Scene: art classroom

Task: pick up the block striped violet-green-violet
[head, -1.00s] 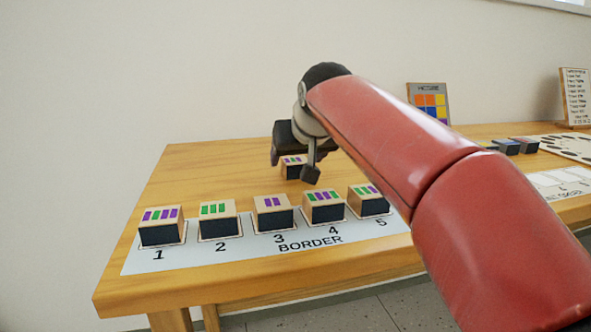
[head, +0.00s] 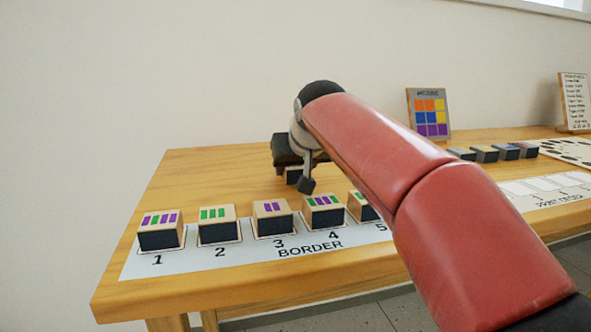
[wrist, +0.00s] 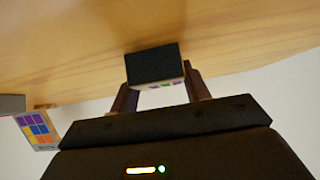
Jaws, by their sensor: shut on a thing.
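My gripper (head: 292,173) is at the back of the near table, behind the row of border blocks. It is shut on a block with a dark front face (head: 292,177). In the wrist view the block (wrist: 155,66) sits between the two fingers (wrist: 159,97), its dark face toward the camera. A narrow strip of its striped face shows violet and green; the full stripe order is hard to read. I cannot tell whether the block touches the table.
Several striped blocks stand on the white BORDER strip (head: 210,260); the one at place 5 (head: 362,205) is partly behind my arm. To the right are a colour-grid card (head: 429,114), several dark-topped blocks (head: 490,153) and another numbered strip (head: 535,190). The table's left part (head: 190,180) is clear.

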